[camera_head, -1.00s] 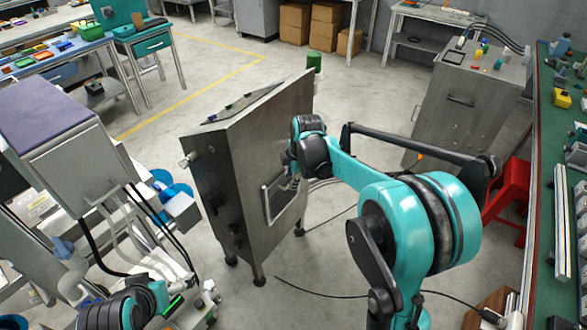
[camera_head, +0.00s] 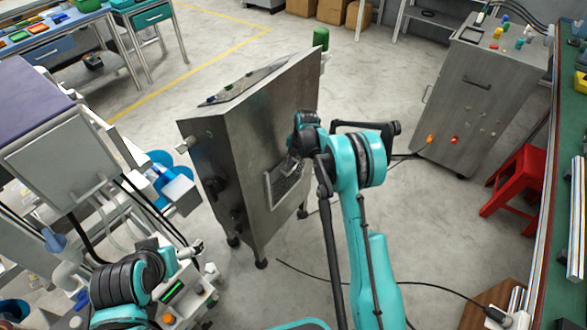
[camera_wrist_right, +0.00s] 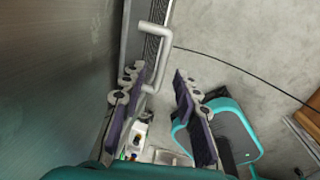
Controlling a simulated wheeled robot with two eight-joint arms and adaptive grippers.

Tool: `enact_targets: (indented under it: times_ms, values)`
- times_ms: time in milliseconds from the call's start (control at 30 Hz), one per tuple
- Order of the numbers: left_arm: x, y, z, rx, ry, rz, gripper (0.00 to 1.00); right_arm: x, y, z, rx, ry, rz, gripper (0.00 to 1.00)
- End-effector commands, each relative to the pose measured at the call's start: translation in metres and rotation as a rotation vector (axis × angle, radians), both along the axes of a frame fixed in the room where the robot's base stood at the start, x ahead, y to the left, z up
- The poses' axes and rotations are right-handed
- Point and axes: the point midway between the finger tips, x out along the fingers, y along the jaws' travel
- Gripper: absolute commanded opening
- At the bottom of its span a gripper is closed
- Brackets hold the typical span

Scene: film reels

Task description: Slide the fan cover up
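The fan cover (camera_head: 286,184) is a dark grille in a pale frame on the right side of the grey metal cabinet (camera_head: 235,150). In the wrist view its slatted edge (camera_wrist_right: 155,42) shows on the cabinet's side, seen almost edge-on, with a pale bar handle (camera_wrist_right: 163,62) standing out from it. My right gripper (camera_head: 292,166) is at the upper part of the cover. In the wrist view the right gripper (camera_wrist_right: 157,80) is open, with the handle between its fingertips; I see no closed grip. My left gripper (camera_head: 190,250) is at lower left, small and cluttered by the equipment behind it.
A second grey cabinet (camera_head: 478,90) with coloured buttons stands at right, with a red stool (camera_head: 516,188) before it. A green cylinder (camera_head: 321,39) stands by the cabinet's far top corner. A black cable (camera_head: 400,293) crosses the floor. Open floor lies right of the cabinet.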

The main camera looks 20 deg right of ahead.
Motion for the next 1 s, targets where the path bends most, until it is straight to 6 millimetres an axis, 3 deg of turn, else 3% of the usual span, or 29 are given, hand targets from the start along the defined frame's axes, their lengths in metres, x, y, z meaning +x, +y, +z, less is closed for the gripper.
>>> enact_targets:
  times_ms: [133, 400, 533, 833, 1000]
  values:
    - [0.000, 0.000, -0.005, 0.000, 0.000, 0.000, 1.00, 0.002, 0.002, -0.011, 0.000, 0.000, 0.000, 0.31]
    - [0.000, 0.000, -0.004, 0.000, 0.000, 0.000, 1.00, 0.002, 0.002, -0.012, 0.000, 0.000, -0.001, 0.31]
    - [0.000, 0.000, -0.004, 0.000, 0.000, 0.000, 1.00, 0.002, 0.002, -0.012, 0.000, 0.000, -0.001, 0.00]
    - [0.000, 0.000, -0.002, 0.000, 0.000, 0.000, 1.00, 0.002, 0.002, -0.008, -0.001, 0.000, -0.001, 0.00]
    - [0.000, 0.000, 0.010, 0.000, 0.000, 0.000, 1.00, 0.002, 0.002, 0.015, 0.000, -0.001, -0.001, 0.00]
